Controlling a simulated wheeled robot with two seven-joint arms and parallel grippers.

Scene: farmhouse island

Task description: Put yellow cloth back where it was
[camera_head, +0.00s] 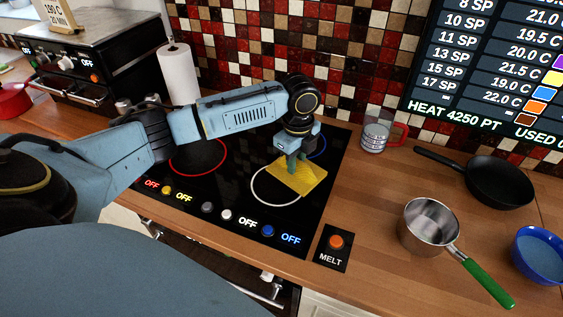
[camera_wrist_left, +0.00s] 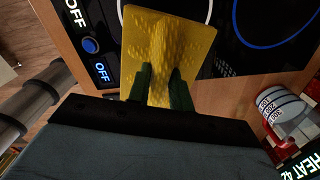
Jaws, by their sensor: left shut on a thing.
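The yellow cloth (camera_head: 304,180) is over the white-ringed zone of the black cooktop (camera_head: 232,213) in the head view. My left gripper (camera_head: 294,163) comes down on it from above and is shut on the cloth. In the left wrist view the cloth (camera_wrist_left: 146,38) has a raised fold in its middle between the two dark fingers of the left gripper (camera_wrist_left: 160,88). I cannot tell whether the cloth touches the cooktop or hangs just above it. My right gripper is not in view.
A measuring cup with a red handle (camera_head: 375,134) stands right of the cooktop. A MELT button (camera_head: 336,242), a steel saucepan (camera_head: 428,228), a black frying pan (camera_head: 500,182) and a blue bowl (camera_head: 541,254) are on the wooden counter. A paper towel roll (camera_head: 179,76) stands behind my arm.

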